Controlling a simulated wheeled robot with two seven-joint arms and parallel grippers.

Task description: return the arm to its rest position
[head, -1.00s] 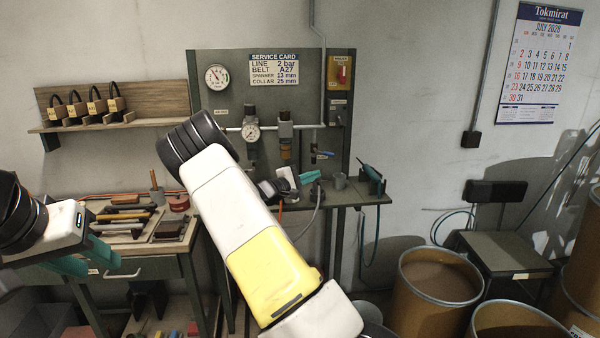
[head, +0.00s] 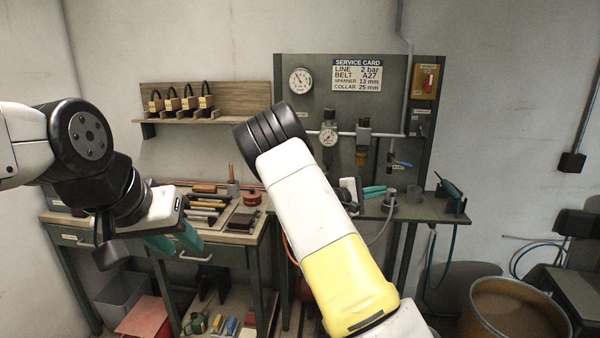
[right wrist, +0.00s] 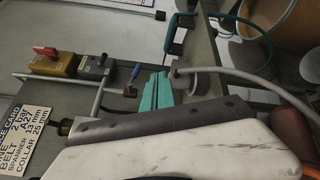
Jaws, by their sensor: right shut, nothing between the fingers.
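My right arm reaches up across the middle of the head view, with a white and yellow link and a black ribbed joint. My right gripper (head: 375,192) has teal fingers and is partly behind that arm, in front of the bench by the panel. In the right wrist view the teal fingers (right wrist: 157,92) lie together with nothing between them. My left arm comes in from the left, and its gripper (head: 174,241) points down to the right in front of the tool bench. The left gripper's teal fingers are partly hidden, so their opening is unclear.
A tool bench (head: 238,238) holds hand tools, with a shelf of padlocks (head: 188,118) above. A grey panel (head: 300,110) carries gauges, a service card (head: 358,75) and a red switch (head: 428,82). A blue-handled valve (head: 402,163) is near my right gripper. A drum (head: 512,310) stands at lower right.

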